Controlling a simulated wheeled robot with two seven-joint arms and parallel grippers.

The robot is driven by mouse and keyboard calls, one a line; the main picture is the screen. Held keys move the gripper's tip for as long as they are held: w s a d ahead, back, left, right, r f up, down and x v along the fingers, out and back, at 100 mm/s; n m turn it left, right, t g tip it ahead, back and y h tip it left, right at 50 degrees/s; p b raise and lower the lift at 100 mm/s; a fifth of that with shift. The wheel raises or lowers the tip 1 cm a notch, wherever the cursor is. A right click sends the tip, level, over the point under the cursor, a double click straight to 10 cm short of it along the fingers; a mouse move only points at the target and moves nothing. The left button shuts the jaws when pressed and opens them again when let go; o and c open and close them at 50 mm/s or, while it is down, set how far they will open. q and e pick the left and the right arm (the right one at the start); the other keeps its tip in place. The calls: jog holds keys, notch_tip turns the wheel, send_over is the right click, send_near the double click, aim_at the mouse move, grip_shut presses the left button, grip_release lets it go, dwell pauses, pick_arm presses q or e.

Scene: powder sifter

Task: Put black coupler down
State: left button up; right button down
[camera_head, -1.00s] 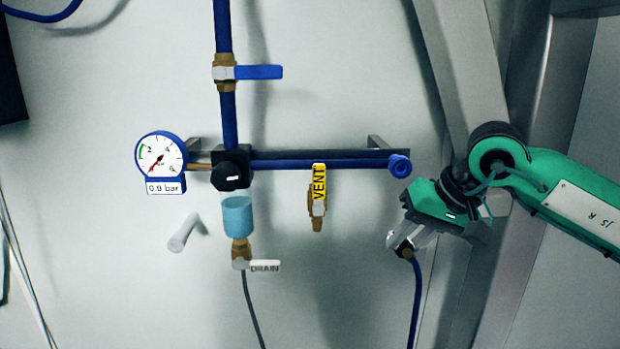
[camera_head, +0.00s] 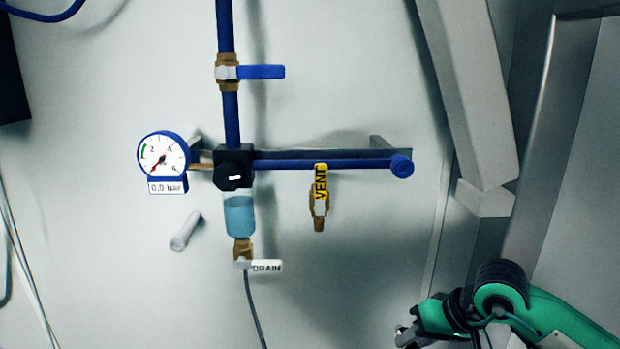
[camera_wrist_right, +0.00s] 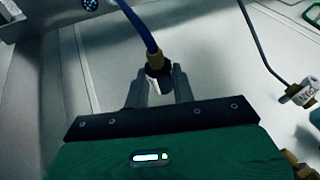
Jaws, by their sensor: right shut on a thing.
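My right gripper (camera_wrist_right: 158,92) is shut on the black coupler (camera_wrist_right: 158,69), which shows between its fingers in the right wrist view. A brass fitting and a blue hose (camera_wrist_right: 138,24) lead away from the coupler. In the head view my right gripper (camera_head: 402,336) is at the lower right, partly cut off by the bottom edge, and the coupler cannot be made out there. It is well below and right of the blue pipe's end (camera_head: 401,166). My left gripper is not in view.
On the pale wall are a gauge (camera_head: 163,157) reading 0.0 bar, a blue-handled valve (camera_head: 260,72), a yellow VENT valve (camera_head: 320,190) and a white DRAIN valve (camera_head: 265,266). A metal post (camera_head: 470,90) stands at right.

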notch_tip(320, 180, down, 6)
jog(key=s+d, duration=0.2)
jog(key=shift+s+d+r, duration=0.2)
jog(key=shift+s+r, duration=0.05)
jog(key=shift+s, duration=0.1)
jog(key=shift+a, duration=0.1)
